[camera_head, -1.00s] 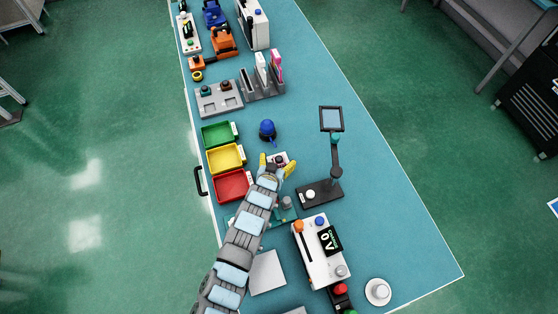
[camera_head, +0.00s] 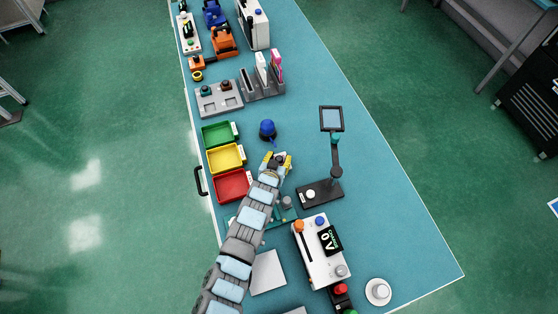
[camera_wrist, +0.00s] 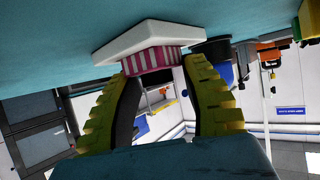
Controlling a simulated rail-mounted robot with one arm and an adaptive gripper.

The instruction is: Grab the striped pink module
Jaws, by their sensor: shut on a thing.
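The striped pink module (camera_wrist: 150,61) shows in the wrist view as a block with pink and white stripes under a white square plate (camera_wrist: 150,38). My gripper (camera_wrist: 158,62) has its two yellow ribbed fingers on either side of the striped block, shut on it. In the head view my gripper (camera_head: 276,160) is over the blue table, right of the yellow bin. The module is mostly hidden there by the fingers.
Green (camera_head: 217,133), yellow (camera_head: 210,160) and red (camera_head: 232,186) bins stand left of my gripper. A blue domed object (camera_head: 267,129) stands just beyond it. A black stand with a screen (camera_head: 331,118) is at the right. A white meter box (camera_head: 312,262) is nearer.

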